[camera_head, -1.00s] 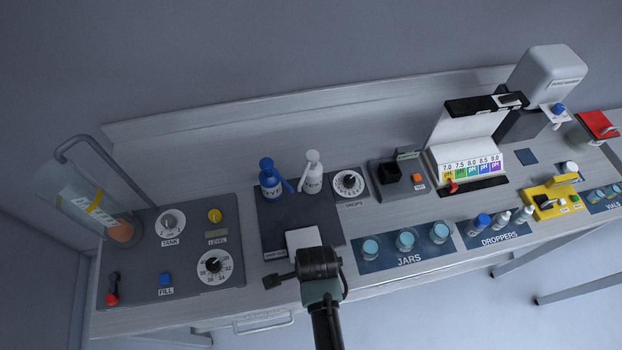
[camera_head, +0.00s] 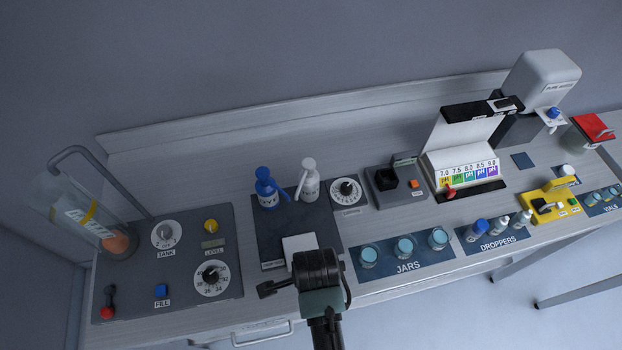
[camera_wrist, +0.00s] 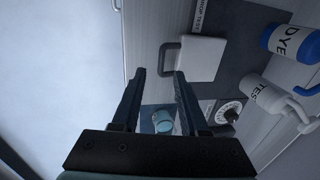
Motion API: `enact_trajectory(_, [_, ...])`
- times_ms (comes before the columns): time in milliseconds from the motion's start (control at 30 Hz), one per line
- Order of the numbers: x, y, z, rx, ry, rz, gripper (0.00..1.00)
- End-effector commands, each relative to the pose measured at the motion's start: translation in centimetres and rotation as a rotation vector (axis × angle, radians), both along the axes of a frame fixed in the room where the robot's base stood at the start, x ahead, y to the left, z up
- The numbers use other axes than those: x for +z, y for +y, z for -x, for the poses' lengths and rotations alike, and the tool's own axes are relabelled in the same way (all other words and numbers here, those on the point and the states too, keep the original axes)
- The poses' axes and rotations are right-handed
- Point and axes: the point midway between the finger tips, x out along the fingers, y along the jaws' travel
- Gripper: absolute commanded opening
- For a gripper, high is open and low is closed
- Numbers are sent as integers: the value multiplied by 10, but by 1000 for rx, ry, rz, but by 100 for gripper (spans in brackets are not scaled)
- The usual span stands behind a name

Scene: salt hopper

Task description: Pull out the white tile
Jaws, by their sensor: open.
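The white tile (camera_head: 299,245) lies flat at the front of a dark grey mat (camera_head: 266,222) on the bench. In the wrist view the tile (camera_wrist: 189,58) is beyond the fingertips, with a dark handle loop (camera_wrist: 168,57) at its edge toward the bench front. In the head view my gripper (camera_head: 283,290) hangs at the bench's front edge and hides part of the tile's near side. In the wrist view my gripper (camera_wrist: 158,76) is open, with nothing held between its two dark fingers.
A blue dye bottle (camera_head: 267,188) and a white test bottle (camera_head: 309,180) stand behind the tile. A dial (camera_head: 346,189) is at the mat's right. Several jars (camera_head: 404,248) stand right of the gripper. A drawer handle (camera_head: 262,334) is below the bench edge.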

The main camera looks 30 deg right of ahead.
Motion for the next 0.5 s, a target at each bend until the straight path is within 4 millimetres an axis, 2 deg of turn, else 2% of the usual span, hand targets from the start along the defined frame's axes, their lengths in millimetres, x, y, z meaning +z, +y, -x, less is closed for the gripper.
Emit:
enact_trajectory(300, [56,3,11,0,-3,1,44])
enact_trajectory(500, [76,4,15,0,-2,1,44])
